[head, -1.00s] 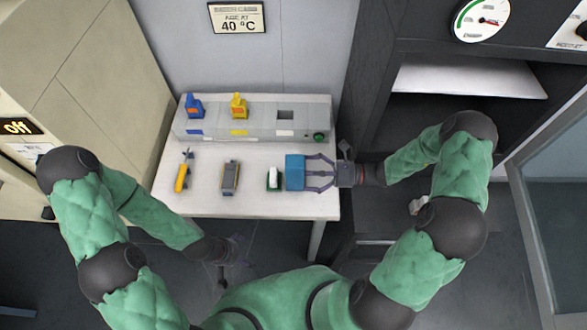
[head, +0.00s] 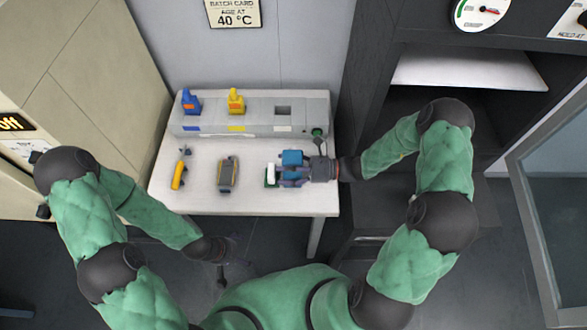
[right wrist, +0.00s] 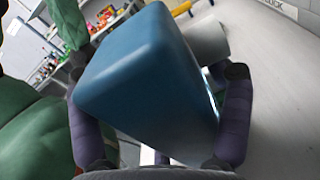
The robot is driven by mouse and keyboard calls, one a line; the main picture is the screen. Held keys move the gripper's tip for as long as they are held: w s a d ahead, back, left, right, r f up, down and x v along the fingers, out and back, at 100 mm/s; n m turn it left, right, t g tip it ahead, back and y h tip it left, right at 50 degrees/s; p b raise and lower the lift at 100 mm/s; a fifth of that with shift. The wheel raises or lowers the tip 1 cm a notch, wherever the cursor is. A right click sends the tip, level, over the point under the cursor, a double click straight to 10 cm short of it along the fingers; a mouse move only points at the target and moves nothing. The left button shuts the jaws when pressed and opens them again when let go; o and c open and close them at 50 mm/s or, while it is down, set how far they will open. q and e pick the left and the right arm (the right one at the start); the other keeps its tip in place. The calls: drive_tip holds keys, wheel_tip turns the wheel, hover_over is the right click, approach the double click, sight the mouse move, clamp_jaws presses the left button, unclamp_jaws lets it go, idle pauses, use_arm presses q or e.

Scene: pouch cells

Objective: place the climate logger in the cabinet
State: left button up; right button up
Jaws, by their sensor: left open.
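A blue block (head: 291,157), which I take to be the climate logger, stands at the right end of the white table. A white piece on a green base (head: 270,175) is close on its left; I cannot tell whether they are joined. My right gripper (head: 292,174) reaches in from the right with its fingers around the block. In the right wrist view the block (right wrist: 150,75) fills the space between the fingers, with a gap beside the right finger. My left gripper (head: 228,263) is open and empty, low in front of the table. The dark cabinet (head: 385,60) stands at the right.
A yellow tool (head: 179,175) and a grey-yellow device (head: 227,175) lie on the table (head: 205,203). Behind them a grey rack (head: 260,115) holds a blue and a yellow item. The cabinet has a pale shelf (head: 470,70) and an open glass door (head: 560,190).

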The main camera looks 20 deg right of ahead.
sight(284, 163)
drive_tip(key=c, duration=0.4)
drive_tip(key=shift+r, duration=0.1)
drive_tip(key=r, duration=0.1)
drive_tip(key=r+p, duration=0.1)
drive_tip(key=r, duration=0.2)
drive_tip(key=shift+s, duration=0.25)
drive_tip(key=s+a+r+p, duration=0.1)
drive_tip(key=s+r, duration=0.2)
drive_tip(key=s, duration=0.1)
drive_tip(key=s+r+p, duration=0.2)
drive_tip(key=s+r, duration=0.1)
drive_tip(key=s, duration=0.1)
drive_tip(key=s+a+r+p, duration=0.1)
drive_tip(key=s+r, duration=0.1)
drive_tip(key=s, duration=0.3)
drive_tip(key=shift+a+r, duration=0.3)
drive_tip(key=shift+r, duration=0.1)
